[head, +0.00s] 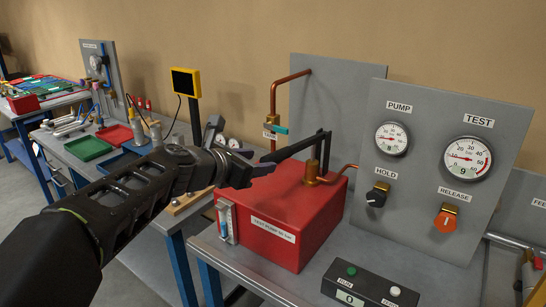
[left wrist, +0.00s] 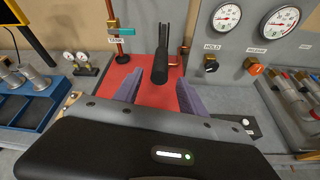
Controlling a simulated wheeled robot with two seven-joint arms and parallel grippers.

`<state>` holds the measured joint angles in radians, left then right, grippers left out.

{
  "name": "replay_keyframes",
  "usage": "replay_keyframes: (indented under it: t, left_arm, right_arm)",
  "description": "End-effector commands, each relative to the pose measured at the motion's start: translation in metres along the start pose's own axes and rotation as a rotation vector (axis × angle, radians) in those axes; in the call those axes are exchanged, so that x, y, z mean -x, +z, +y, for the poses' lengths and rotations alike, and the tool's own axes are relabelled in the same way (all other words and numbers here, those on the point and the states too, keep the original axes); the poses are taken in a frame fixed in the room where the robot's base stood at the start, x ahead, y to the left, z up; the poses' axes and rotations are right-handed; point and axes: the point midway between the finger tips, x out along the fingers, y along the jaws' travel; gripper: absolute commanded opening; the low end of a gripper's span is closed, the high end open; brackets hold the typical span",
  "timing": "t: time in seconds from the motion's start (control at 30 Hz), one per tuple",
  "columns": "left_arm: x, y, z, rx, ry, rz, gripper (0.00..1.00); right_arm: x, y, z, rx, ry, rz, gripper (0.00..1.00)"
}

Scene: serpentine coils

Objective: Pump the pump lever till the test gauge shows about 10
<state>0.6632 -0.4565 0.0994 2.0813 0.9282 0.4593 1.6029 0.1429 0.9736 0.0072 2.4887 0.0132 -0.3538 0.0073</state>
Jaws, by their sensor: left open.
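The pump lever (head: 298,146) is a black bar on top of the red test pump box (head: 290,215), sloping slightly down towards my left gripper (head: 246,165). In the left wrist view the lever (left wrist: 162,55) points at me, with its near end in line with the gap between the open, empty fingers (left wrist: 158,92). No contact shows. The test gauge (head: 467,158) on the grey panel reads 9 in its small window. The pump gauge (head: 392,138) also seems to read 9. My right gripper is not in view.
The black hold knob (head: 376,196) and orange release knob (head: 445,218) sit under the gauges. A copper pipe (head: 273,98) with a teal tank valve stands behind the box. A black button box (head: 368,287) lies in front. Trays (head: 88,148) fill the bench at left.

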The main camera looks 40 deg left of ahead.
Motion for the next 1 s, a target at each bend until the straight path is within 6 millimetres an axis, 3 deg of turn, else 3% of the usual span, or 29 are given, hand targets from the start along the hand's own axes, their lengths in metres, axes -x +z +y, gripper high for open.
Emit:
replay_keyframes:
  t: [0.17,0.6,0.93,1.0]
  left_arm:
    - [-0.013,0.000,-0.001,0.000,-0.003,0.001,0.49]
    - [-0.073,0.000,-0.001,0.000,-0.002,-0.001,0.49]
    - [-0.077,0.001,0.000,-0.001,0.000,-0.001,0.49]
    - [-0.077,0.001,0.000,-0.001,0.000,-0.001,0.44]
  right_arm:
    - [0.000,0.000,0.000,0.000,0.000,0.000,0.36]
    - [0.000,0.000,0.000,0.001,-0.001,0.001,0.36]
    - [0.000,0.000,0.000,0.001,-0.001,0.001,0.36]
    - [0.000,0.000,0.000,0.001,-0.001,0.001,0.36]
